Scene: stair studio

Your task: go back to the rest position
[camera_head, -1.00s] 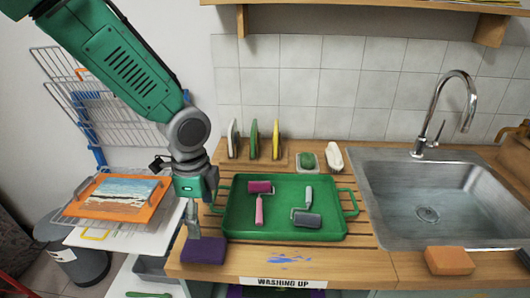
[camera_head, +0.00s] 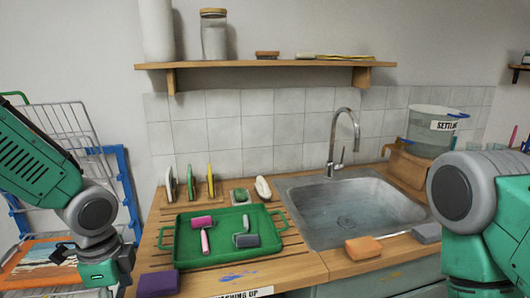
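My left arm comes in from the left, and its gripper (camera_head: 122,285) hangs at the lower left, beside the left end of the wooden counter (camera_head: 320,262). The fingers are mostly cut off or too small to read. My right arm stands large at the right edge; its gripper is out of the picture. A green tray (camera_head: 225,255) holds a pink roller (camera_head: 203,225) and a grey roller (camera_head: 246,238).
A steel sink (camera_head: 345,212) with a tap (camera_head: 346,125) is in the middle right. An orange sponge (camera_head: 363,247) and a grey block (camera_head: 427,233) lie at its front. A drying rack (camera_head: 75,125) stands left. A shelf (camera_head: 265,65) hangs above.

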